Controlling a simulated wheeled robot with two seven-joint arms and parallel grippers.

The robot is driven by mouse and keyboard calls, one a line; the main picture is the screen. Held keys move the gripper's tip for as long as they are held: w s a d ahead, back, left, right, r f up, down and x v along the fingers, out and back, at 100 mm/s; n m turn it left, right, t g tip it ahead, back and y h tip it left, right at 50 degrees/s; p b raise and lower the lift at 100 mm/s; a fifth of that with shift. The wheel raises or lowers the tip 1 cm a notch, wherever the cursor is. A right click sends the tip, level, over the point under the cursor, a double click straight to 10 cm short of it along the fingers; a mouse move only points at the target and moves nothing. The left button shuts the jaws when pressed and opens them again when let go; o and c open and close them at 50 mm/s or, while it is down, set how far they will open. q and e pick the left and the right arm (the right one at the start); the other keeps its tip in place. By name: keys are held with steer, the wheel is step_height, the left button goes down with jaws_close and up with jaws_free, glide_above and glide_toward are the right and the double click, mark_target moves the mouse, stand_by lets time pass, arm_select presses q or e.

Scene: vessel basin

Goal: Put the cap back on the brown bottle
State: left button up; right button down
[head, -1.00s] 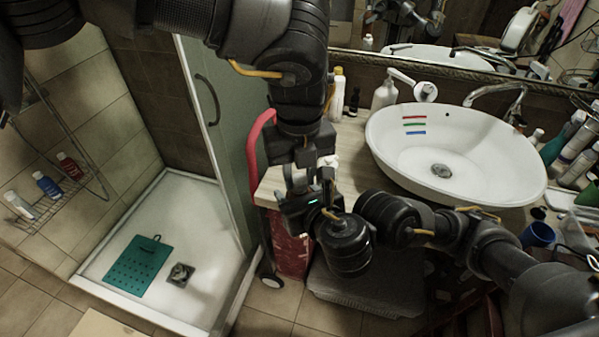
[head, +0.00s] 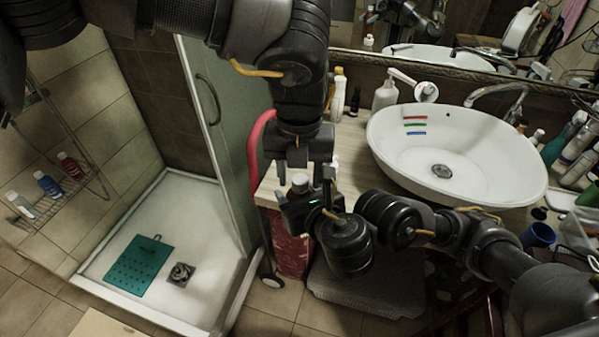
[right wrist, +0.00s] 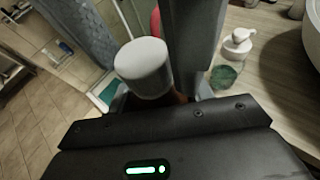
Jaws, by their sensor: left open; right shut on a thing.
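The white cap (right wrist: 143,68) sits on top of the brown bottle (right wrist: 181,97) in the right wrist view, and it shows as a pale disc (head: 300,181) in the head view. I cannot tell how tightly it is seated. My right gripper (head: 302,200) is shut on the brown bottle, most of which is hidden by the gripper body. My left gripper (head: 306,164) is open just above the cap, pointing down; a grey finger of it (right wrist: 196,40) stands beside the cap in the right wrist view.
The wooden counter (head: 350,150) carries the white basin (head: 455,190) at the right. A pump bottle (head: 385,93) and a yellowish bottle (head: 338,95) stand behind. A red handle (head: 257,140) rises left of the grippers. The shower tray (head: 205,225) lies at the left.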

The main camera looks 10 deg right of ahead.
arm_select(q)
steer(key=shift+r, duration=2.3)
steer(key=shift+r, duration=0.1)
steer(key=shift+c, duration=0.3)
step_height(320, 180, up, 3)
steer(key=shift+r+n, duration=0.1)
steer(key=shift+n, duration=0.9)
steer(key=shift+f, duration=4.05)
